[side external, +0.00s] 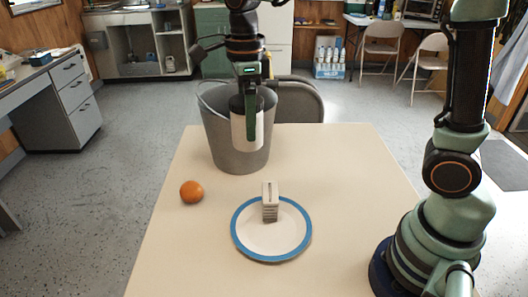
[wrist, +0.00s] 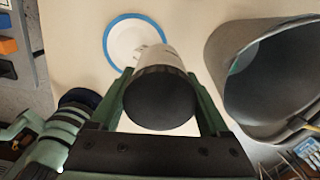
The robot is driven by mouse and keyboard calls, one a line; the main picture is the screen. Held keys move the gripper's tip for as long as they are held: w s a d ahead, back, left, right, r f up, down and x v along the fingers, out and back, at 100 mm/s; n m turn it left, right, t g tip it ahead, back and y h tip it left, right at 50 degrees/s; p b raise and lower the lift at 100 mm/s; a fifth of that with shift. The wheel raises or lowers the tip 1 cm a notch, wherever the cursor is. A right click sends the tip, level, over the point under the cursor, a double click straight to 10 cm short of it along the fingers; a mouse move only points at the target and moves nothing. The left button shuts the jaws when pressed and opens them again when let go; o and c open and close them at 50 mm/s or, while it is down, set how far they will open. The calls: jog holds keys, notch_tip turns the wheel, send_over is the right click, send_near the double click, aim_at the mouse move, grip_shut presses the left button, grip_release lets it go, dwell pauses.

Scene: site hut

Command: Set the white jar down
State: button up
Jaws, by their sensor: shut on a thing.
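The white jar (side external: 238,134) with a black lid is held upright in my gripper (side external: 251,112). In the side view it overlaps the front of the grey bucket and appears to hang above the table. In the wrist view the jar's black lid (wrist: 160,98) fills the space between the fingers of my gripper (wrist: 160,105), with the white body (wrist: 163,58) beyond. My gripper is shut on the jar. The jar's base is hidden in the wrist view.
A grey bucket (side external: 238,160) stands at the table's back left. An orange (side external: 191,192) lies left of the plate. The table (side external: 345,190) is bare right of the bucket.

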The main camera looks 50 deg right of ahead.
jog(key=s+d+m, duration=0.4)
jog(key=d, duration=1.1)
jog(key=s+d+m, duration=0.4)
jog(key=d, duration=1.1)
notch_tip(320, 180, down, 20)
jog(key=shift+w+r, duration=0.1)
jog(key=shift+w, duration=0.05)
jog(key=o, duration=1.5)
jog(key=shift+o, duration=0.3)
